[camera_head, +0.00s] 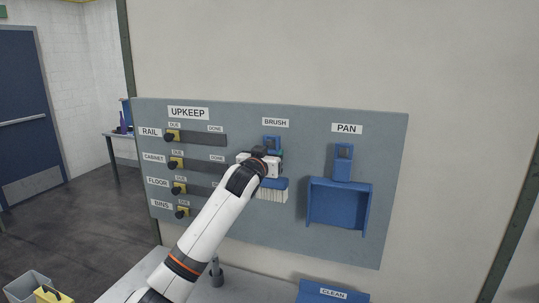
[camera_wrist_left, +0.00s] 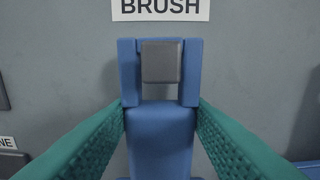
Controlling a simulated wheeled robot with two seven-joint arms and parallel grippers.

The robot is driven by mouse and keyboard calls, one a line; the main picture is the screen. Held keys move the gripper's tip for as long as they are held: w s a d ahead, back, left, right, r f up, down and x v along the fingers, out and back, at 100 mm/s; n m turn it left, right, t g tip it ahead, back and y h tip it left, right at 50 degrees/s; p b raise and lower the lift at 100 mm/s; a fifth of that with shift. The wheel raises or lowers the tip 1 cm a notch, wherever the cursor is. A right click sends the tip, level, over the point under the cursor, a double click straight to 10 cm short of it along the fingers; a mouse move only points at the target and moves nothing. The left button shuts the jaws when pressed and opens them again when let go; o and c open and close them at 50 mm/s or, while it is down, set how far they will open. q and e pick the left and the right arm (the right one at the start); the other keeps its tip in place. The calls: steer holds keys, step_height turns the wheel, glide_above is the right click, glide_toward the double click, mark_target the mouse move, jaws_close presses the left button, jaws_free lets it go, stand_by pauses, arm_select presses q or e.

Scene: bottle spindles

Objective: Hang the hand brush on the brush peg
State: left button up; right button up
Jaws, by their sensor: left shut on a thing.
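The blue hand brush (camera_head: 272,190) is upright against the grey board under the BRUSH label, pale bristles at its lower end. My left gripper (camera_head: 266,165) is shut on its handle, and its arm hides part of the brush. In the left wrist view, green finger pads (camera_wrist_left: 160,118) flank the blue handle (camera_wrist_left: 160,135). How deep the peg sits in the loop I cannot tell. My right gripper is out of view.
A blue dustpan (camera_head: 340,205) hangs to the right under the PAN label. Sliders with yellow-and-black knobs (camera_head: 177,163) line the board's left side. Below are a blue item labelled CLEAN (camera_head: 333,293) and a grey bin (camera_head: 28,284).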

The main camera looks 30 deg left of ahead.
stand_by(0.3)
arm_select(q)
steer(key=o, duration=1.1)
steer(key=shift+c, duration=0.2)
steer(key=shift+s, duration=0.15)
steer(key=b+v, duration=0.5)
steer(key=v, duration=0.6)
steer(key=shift+s+b, duration=0.4)
